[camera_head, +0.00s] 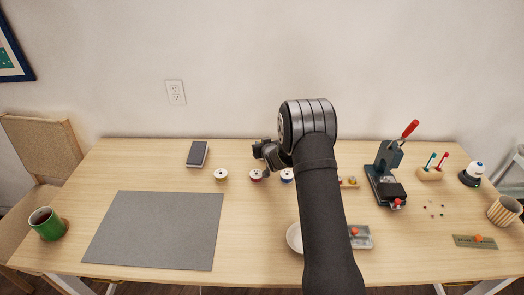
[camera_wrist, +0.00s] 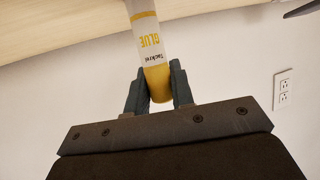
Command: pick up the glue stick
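In the head view my gripper (camera_head: 262,150) is near the table's back edge, left of my dark wrist. The glue stick cannot be made out there.
Thread spools (camera_head: 221,174) lie near my gripper, with a dark notebook (camera_head: 197,154) to the left. A grey mat (camera_head: 155,230) covers the left front. A press with a red handle (camera_head: 385,172) stands right of my arm. A white bowl (camera_head: 294,238) is partly hidden by my arm.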

